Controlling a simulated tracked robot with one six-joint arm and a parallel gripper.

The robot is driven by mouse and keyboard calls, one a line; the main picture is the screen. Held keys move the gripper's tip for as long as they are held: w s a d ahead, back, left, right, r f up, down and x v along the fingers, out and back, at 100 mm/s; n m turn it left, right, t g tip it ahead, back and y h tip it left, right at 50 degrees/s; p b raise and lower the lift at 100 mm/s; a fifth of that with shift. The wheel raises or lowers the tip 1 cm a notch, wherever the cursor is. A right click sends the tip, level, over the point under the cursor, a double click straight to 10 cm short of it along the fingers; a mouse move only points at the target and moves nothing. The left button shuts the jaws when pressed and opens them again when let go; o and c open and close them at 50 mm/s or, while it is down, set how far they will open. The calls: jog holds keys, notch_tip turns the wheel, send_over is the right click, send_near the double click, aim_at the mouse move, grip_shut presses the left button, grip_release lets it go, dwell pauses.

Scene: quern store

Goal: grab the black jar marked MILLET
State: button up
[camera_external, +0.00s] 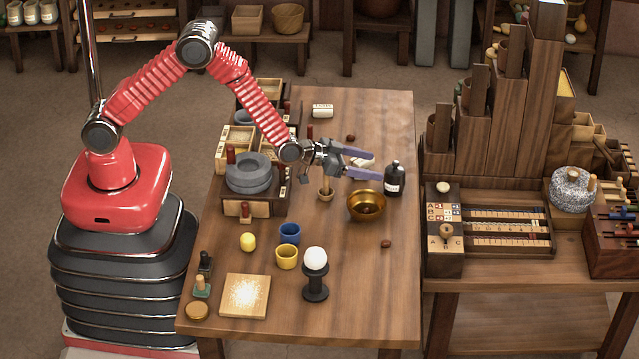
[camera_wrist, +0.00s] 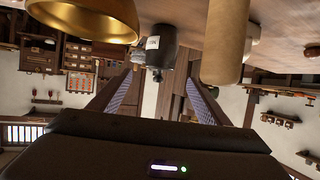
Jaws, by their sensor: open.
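A black jar (camera_external: 395,181) with a narrow neck and a pale label stands upright near the right edge of the wooden table. The label's writing is too small to read. The jar also shows in the wrist view (camera_wrist: 160,46), beyond and between my fingers. My gripper (camera_external: 372,164) is open and empty above the table, its two fingers pointing right toward the jar. The fingertips stop short of the jar, a small gap apart from it. In the wrist view my gripper (camera_wrist: 160,82) shows both fingers spread with nothing held between them.
A brass bowl (camera_external: 366,206) stands just in front of my gripper and close to the jar; it looms in the wrist view (camera_wrist: 85,20). A stepped wooden organ-like stand (camera_external: 510,110) rises on the table to the right.

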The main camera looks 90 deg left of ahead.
aim_at(390, 170)
jog(key=shift+x, duration=2.15)
jog(key=shift+x, duration=2.6)
jog(key=shift+d+f, duration=0.1)
jog(key=shift+c, duration=0.4)
jog(key=c, duration=1.3)
